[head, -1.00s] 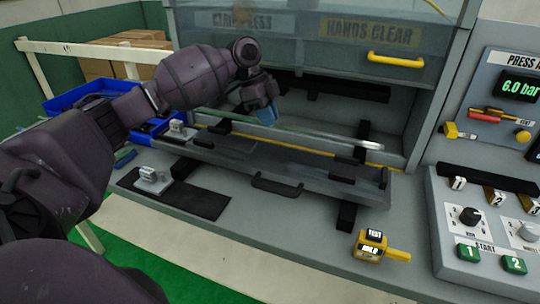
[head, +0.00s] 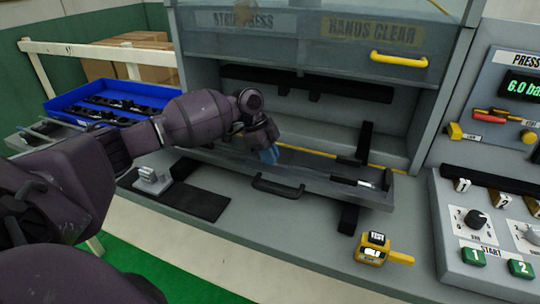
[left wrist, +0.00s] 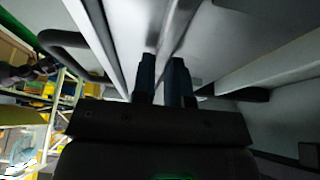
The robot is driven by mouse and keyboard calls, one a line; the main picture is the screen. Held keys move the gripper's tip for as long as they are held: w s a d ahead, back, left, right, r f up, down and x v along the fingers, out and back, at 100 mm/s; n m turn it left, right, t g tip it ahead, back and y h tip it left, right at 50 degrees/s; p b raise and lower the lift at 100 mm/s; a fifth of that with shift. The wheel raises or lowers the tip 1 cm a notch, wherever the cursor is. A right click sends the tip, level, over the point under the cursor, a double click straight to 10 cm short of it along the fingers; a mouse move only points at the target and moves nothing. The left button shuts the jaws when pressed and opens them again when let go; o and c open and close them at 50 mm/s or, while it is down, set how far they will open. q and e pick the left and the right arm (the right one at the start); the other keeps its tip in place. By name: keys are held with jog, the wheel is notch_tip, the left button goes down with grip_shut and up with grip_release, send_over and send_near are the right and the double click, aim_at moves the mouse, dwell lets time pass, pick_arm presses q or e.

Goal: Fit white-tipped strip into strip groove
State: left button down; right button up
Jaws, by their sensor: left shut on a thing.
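My left gripper (head: 268,155), with blue fingertips, is low over the long grey fixture (head: 345,195) in the press opening. It is shut on the thin strip, which also shows between the fingers in the left wrist view (left wrist: 174,35). In the head view the strip's pale tip (head: 366,184) lies along the right end of the fixture, close to its top. The groove is mostly hidden by the strip and my arm, so I cannot tell whether the strip is seated in it. My right gripper is not in view.
A black handle (head: 278,187) is on the fixture's front. A metal clip block (head: 152,180) sits on a dark pad at left. A blue bin (head: 105,100) with dark parts is behind my arm. A yellow tester (head: 375,248) and the control panel (head: 490,225) are at right.

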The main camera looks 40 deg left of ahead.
pick_arm(q)
jog(key=c, duration=1.1)
grip_release()
jog(key=shift+c, duration=0.2)
jog(key=v, duration=1.2)
jog(key=shift+p, duration=0.45)
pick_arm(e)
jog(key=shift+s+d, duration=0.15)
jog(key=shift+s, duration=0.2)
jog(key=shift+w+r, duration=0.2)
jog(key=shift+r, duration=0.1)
